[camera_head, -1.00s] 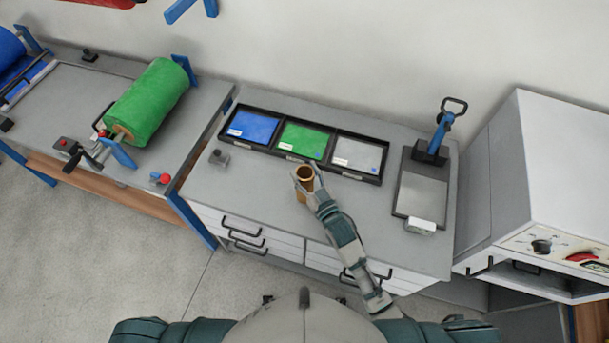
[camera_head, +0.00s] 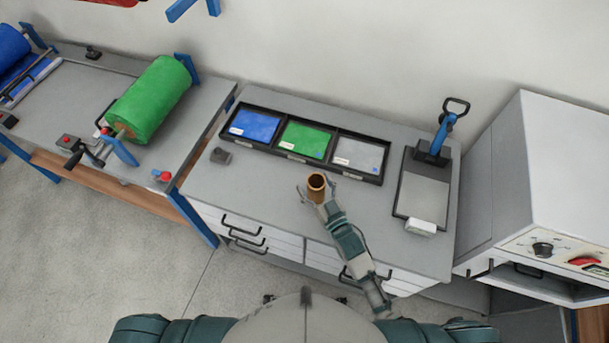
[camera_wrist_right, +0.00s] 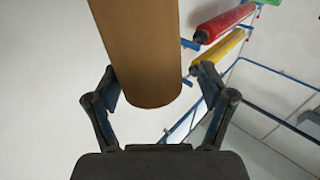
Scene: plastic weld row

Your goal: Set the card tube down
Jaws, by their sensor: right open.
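The brown card tube (camera_head: 316,188) appears upright on the grey worktop, its open top facing up, just in front of the swatch tray. My right gripper (camera_head: 318,192) is open, with one finger on either side of the tube. In the right wrist view the tube (camera_wrist_right: 142,50) stands between the spread fingers of the gripper (camera_wrist_right: 158,90), with gaps visible on both sides. The tube's contact with the worktop is hidden in the head view. My left gripper is not in view.
Behind the tube lies a black tray (camera_head: 333,171) with blue, green and grey swatches. A blue-handled press (camera_head: 436,145) stands at right, beside a white machine (camera_head: 540,180). The worktop left of the tube is clear.

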